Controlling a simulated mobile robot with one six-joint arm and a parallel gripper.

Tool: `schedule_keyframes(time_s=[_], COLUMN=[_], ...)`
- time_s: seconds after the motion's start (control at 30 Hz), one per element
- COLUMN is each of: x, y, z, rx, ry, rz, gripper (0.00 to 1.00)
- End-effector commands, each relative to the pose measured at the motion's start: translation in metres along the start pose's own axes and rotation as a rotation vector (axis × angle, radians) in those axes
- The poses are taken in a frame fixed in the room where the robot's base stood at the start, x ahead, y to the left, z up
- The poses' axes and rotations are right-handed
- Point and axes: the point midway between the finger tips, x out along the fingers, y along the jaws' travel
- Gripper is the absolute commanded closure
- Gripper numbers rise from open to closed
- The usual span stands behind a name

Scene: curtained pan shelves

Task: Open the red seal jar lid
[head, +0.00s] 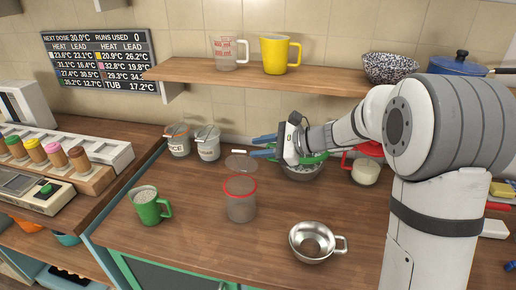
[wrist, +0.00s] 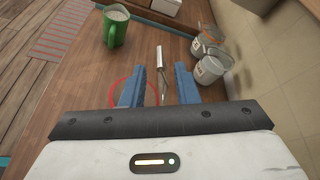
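A see-through jar (head: 241,208) with a red seal ring (head: 240,177) stands on the wooden counter. A clear, greyish disc that looks like its lid (head: 240,163) shows above and behind the ring, apparently raised; its hinge is not clear. My gripper (head: 256,146) is above and behind the jar, its blue fingers pointing left. In the wrist view my gripper (wrist: 160,84) has its fingers apart. A thin pale metal piece (wrist: 161,60) shows between them with gaps on both sides; I cannot tell what it belongs to. The red ring (wrist: 115,84) is partly hidden by the left finger.
A green mug (head: 147,206) stands left of the jar and a steel cup (head: 312,242) right of it. Two labelled pots (head: 208,146) stand behind, left of my gripper. A green-rimmed pot (head: 303,171) is under my wrist. A wooden shelf (head: 200,70) runs above.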

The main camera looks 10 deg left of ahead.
Motion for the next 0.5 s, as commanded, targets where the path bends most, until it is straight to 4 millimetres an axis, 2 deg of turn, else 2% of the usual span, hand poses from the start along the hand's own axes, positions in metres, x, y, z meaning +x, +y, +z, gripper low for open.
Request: schedule_keyframes(time_s=[0.07, 0.17, 0.3, 0.5], x=[0.002, 0.008, 0.015, 0.048], y=[0.007, 0.029, 0.069, 0.091], z=[-0.001, -0.006, -0.026, -0.064], rx=[-0.028, -0.133, -0.402, -0.716], ry=[0.028, 0.128, 0.353, 0.64], rz=[0.011, 0.051, 0.134, 0.157], gripper=[0.79, 0.87, 0.99, 1.0])
